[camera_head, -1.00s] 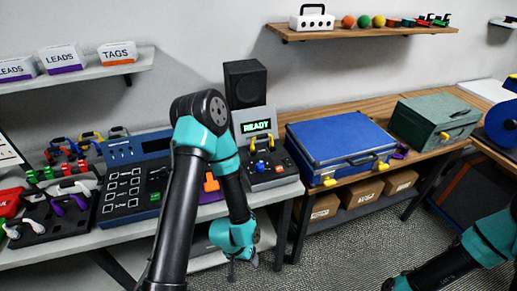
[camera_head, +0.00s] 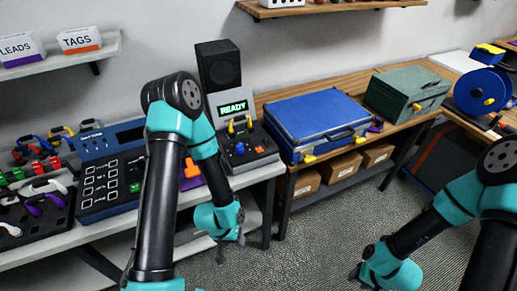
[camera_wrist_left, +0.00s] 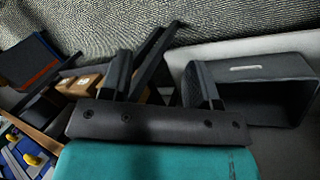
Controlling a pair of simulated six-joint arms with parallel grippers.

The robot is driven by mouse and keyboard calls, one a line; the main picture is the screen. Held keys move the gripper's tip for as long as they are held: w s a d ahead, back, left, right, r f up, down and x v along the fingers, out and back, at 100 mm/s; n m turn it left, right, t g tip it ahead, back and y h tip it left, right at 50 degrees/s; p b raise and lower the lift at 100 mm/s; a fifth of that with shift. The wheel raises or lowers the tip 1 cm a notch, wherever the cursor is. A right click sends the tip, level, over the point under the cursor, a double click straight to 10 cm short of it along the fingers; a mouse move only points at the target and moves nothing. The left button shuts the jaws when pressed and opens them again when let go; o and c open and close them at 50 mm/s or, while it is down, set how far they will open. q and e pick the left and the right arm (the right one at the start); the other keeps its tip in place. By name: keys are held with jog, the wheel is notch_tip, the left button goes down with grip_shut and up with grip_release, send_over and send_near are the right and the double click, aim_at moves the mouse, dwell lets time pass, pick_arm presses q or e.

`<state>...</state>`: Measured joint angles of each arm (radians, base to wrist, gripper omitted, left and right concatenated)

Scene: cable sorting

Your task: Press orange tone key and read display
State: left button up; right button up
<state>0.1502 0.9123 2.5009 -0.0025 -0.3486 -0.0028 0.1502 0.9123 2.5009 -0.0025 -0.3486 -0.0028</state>
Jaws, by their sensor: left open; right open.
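The orange key (camera_head: 190,171) shows on the bench beside my left arm, which partly covers it. The display (camera_head: 233,108) reads "READY" in green on a grey console (camera_head: 252,153) with a yellow handle and a blue knob. My left gripper (camera_head: 230,247) hangs open and empty in front of the bench, below the console and apart from the key. In the left wrist view its two dark fingers (camera_wrist_left: 158,80) are spread with nothing held between them. My right gripper (camera_head: 357,272) is low over the floor at lower right, open, its fingers small in view.
A panel of square keys (camera_head: 108,187) and coloured cables (camera_head: 38,165) lie to the left. A black speaker (camera_head: 218,64) stands behind the console. A blue case (camera_head: 315,120) and a green box (camera_head: 405,92) sit to the right. Floor space in front is open.

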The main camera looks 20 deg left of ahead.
pick_arm(q)
grip_shut()
dwell(0.3)
dwell(1.2)
